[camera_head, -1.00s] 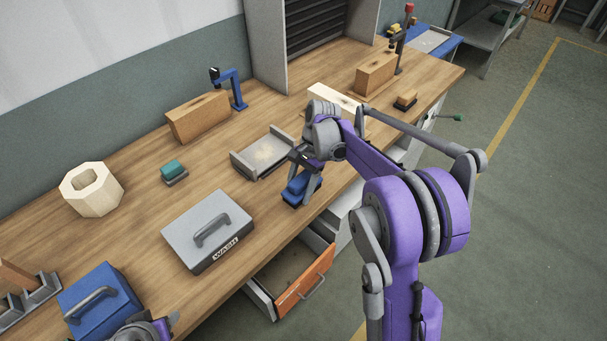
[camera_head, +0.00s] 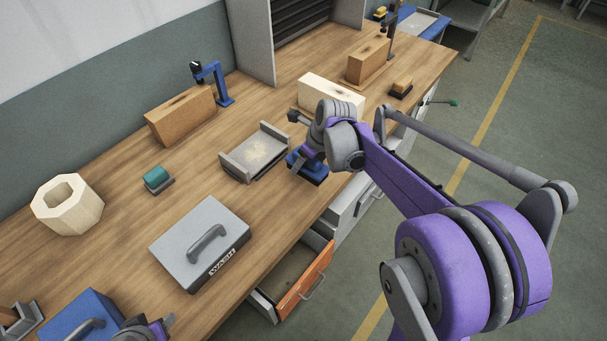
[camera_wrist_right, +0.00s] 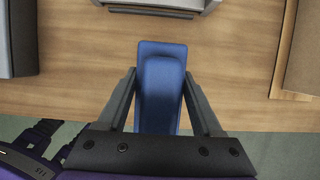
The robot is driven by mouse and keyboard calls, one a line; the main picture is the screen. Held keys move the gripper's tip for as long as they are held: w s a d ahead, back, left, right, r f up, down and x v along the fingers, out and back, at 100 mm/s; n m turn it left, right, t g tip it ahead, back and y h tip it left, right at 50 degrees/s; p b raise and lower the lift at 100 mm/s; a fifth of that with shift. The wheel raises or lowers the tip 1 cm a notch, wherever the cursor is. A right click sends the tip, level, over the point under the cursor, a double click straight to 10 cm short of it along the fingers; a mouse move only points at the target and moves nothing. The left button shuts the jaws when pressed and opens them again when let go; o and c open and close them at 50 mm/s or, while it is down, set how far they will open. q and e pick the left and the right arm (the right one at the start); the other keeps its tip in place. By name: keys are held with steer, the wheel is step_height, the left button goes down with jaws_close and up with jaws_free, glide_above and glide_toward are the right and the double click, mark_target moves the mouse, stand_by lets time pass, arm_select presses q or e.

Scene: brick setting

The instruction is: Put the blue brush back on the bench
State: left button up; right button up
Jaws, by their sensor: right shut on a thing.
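The blue brush (camera_head: 313,172) is at the bench's front edge, just right of the grey tray, partly hidden by my right gripper (camera_head: 304,158). In the right wrist view, the brush (camera_wrist_right: 161,90) lies between the two fingers of my right gripper (camera_wrist_right: 160,76), which is shut on it. Wood of the bench (camera_wrist_right: 80,80) shows around its far end, and green floor shows below the edge. I cannot tell whether the brush touches the bench (camera_head: 125,205). My left gripper (camera_head: 158,326) shows only partly at the bottom, beside a blue box; its fingers are unclear.
A grey tray (camera_head: 228,166) with shavings and a grey WASH box (camera_head: 180,242) stand left of the brush. A pale wood block (camera_head: 330,92) is behind my right arm. An orange-fronted drawer (camera_head: 306,284) stands open below. A green brush (camera_head: 156,178) is farther left.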

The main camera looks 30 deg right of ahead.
mark_target(317, 161)
steer(key=shift+f, duration=2.6)
steer(key=shift+f, duration=0.1)
steer(key=o, duration=1.3)
steer(key=v, duration=1.1)
steer(key=shift+r+p, duration=0.3)
steer(key=shift+r, duration=0.1)
steer(key=shift+s+a+r, duration=0.1)
steer(key=shift+s+r, duration=0.05)
steer(key=shift+s, duration=0.05)
steer(key=s+a+f+n, duration=0.2)
steer(key=s+n, duration=0.4)
steer(key=n, duration=0.4)
steer(key=s+a+f+n+h, duration=0.1)
steer(key=s+a+n, duration=0.4)
steer(key=n, duration=0.6)
steer(key=s+a+f+n+t, duration=0.1)
steer(key=s+a+f+n, duration=0.2)
steer(key=s+n, duration=0.3)
steer(key=shift+s+a+f+n+h, duration=0.1)
steer(key=shift+a+n+h, duration=0.1)
steer(key=shift+n, duration=0.55)
steer(key=shift+s+a+f+n+h, duration=0.15)
steer(key=shift+a+n, duration=0.1)
steer(key=shift+n, duration=0.55)
steer(key=shift+s+a+f+n+h, duration=0.1)
steer(key=shift+a+n, duration=0.1)
steer(key=shift+n, duration=0.55)
